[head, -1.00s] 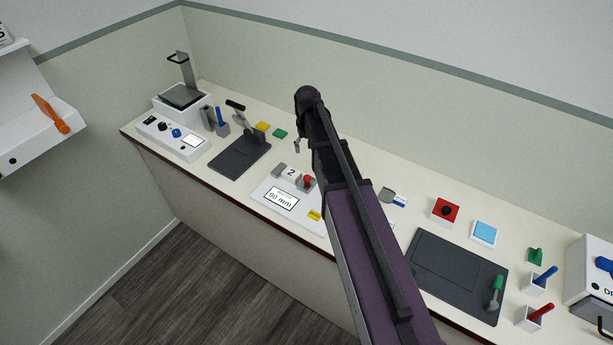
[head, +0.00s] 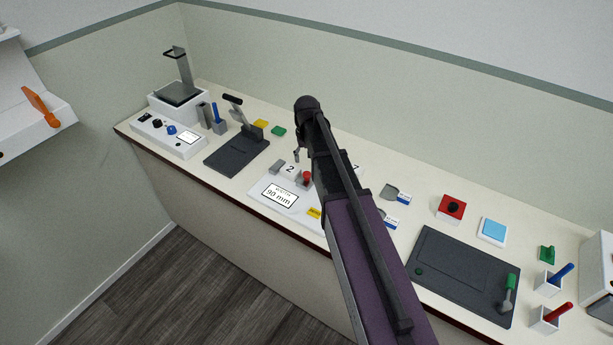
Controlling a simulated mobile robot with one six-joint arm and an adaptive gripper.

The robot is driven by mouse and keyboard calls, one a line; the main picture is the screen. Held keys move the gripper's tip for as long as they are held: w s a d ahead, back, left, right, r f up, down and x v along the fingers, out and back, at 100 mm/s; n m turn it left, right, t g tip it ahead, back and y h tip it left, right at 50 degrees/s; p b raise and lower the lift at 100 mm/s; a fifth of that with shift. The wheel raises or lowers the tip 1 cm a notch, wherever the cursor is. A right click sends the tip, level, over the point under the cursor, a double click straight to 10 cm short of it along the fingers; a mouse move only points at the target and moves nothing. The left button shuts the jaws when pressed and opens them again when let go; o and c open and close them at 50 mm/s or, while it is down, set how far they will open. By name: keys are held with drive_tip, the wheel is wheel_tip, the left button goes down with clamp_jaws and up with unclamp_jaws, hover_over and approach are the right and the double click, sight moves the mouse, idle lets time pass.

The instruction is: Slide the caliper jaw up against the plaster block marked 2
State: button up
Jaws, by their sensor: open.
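The caliper (head: 262,199) is a white base on the counter with a display reading 90 mm. The plaster block marked 2 (head: 290,169) sits on it, between a grey fixed jaw (head: 275,167) on the left and the sliding jaw with a red knob (head: 307,176) on the right. A gap between block and sliding jaw is too small to judge. My gripper (head: 297,156) is open and empty, just above and behind the block, with only its tip part showing. My arm hides the caliper's right end.
A dark lever press (head: 232,158) stands left of the caliper, with a yellow block (head: 261,124) and a green block (head: 278,131) behind.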

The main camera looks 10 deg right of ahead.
sight(307, 173)
drive_tip(key=shift+f+b, duration=3.1)
drive_tip(key=shift+f, duration=0.25)
drive_tip(key=c, duration=0.9)
